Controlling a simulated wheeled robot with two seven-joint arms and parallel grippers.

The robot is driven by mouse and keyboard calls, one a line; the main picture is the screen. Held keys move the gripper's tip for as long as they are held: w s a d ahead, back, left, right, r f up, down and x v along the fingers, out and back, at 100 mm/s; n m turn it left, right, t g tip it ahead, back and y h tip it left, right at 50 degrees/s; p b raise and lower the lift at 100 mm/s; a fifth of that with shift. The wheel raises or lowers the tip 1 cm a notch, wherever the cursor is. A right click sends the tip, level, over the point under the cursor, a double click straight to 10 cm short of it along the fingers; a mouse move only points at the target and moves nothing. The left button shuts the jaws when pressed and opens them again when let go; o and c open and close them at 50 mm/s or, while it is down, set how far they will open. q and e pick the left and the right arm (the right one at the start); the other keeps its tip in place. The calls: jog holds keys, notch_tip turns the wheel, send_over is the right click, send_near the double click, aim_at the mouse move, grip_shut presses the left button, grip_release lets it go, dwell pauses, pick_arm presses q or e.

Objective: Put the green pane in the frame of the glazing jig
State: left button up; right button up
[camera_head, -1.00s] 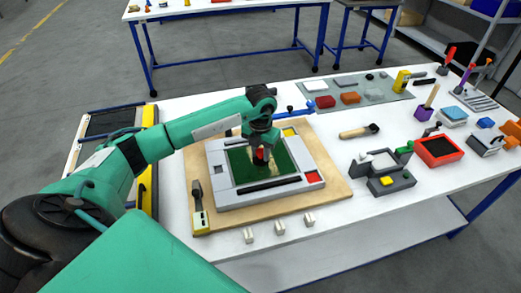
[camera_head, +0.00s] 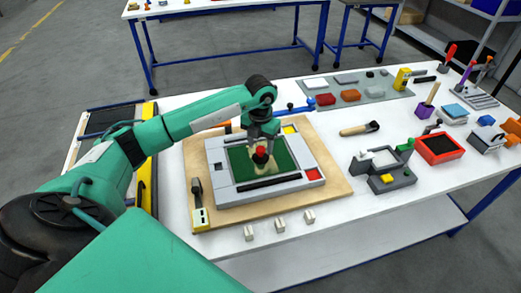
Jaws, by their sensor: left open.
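The green pane (camera_head: 279,161) lies flat within the grey frame (camera_head: 222,193) of the glazing jig, which sits on a wooden board (camera_head: 330,187). A small dark and red knob-like piece (camera_head: 260,156) stands over the pane's middle, with a pale patch just below it. My left gripper (camera_head: 263,140) points down above this piece, open, with its fingers near it. The fingertips are small in the picture, and I cannot tell whether they touch it. The gripper hides part of the pane's far edge. My right gripper is not in view.
A yellow-and-black tool (camera_head: 199,209) lies at the board's left corner. Several small white blocks (camera_head: 280,225) stand along the table's front. A wooden-handled tool (camera_head: 358,130), a grey fixture (camera_head: 383,174) and a red tray (camera_head: 438,150) are to the right. Bare white tabletop lies between.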

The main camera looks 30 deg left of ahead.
aim_at(261, 149)
pick_arm(q)
notch_tip(261, 149, up, 10)
jog(key=b, duration=0.2)
jog(key=shift+f, duration=0.2)
dwell(0.4)
